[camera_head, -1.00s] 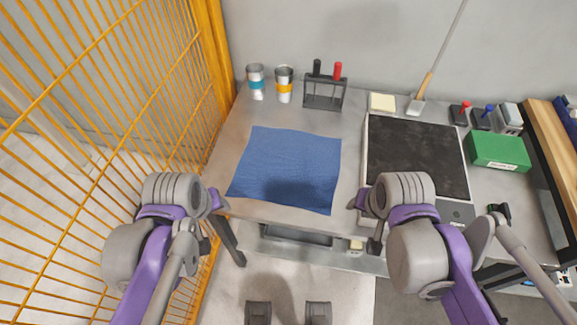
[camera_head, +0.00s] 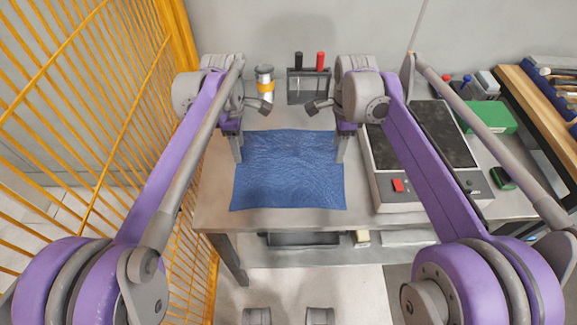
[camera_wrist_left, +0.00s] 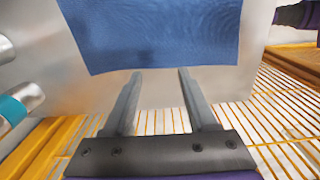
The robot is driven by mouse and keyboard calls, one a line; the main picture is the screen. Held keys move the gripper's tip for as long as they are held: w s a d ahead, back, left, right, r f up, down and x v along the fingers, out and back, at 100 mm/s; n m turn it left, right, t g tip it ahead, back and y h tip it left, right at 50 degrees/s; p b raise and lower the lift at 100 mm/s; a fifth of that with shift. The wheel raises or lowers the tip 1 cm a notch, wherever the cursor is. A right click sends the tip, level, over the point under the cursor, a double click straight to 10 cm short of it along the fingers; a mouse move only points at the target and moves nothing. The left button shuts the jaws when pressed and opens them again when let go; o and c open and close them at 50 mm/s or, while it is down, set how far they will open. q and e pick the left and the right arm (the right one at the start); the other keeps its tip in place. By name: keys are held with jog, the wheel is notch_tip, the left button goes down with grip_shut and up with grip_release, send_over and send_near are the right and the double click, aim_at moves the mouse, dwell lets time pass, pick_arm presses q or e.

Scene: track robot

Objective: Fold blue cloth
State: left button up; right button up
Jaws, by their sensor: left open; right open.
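The blue cloth (camera_head: 288,178) lies spread out, slightly rippled, on the grey table; it also shows in the left wrist view (camera_wrist_left: 155,35). My left gripper (camera_head: 237,150) is open and points down at the cloth's far left corner area. In the left wrist view its two empty fingers (camera_wrist_left: 159,76) end close to one cloth edge; I cannot tell if they touch it. My right gripper (camera_head: 341,150) points down at the cloth's far right corner area, open, with its fingertips partly hard to make out.
Behind the cloth stand a can with a yellow band (camera_head: 264,82) and a black rack (camera_head: 308,88) with screwdrivers. A dark-topped device (camera_head: 398,190) is close on the right, with a green box (camera_head: 490,117) beyond. A yellow mesh fence (camera_head: 90,110) bounds the left.

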aim_at(242, 166)
pick_arm(q)
jog(key=shift+f, duration=2.85)
pick_arm(e)
jog(key=shift+f, duration=2.85)
pick_arm(q)
jog(key=shift+f, duration=0.2)
pick_arm(e)
jog(key=shift+f, duration=0.2)
pick_arm(q)
jog(key=shift+c, duration=0.8)
pick_arm(e)
jog(key=shift+c, duration=0.8)
pick_arm(q)
grip_shut()
pick_arm(e)
grip_shut()
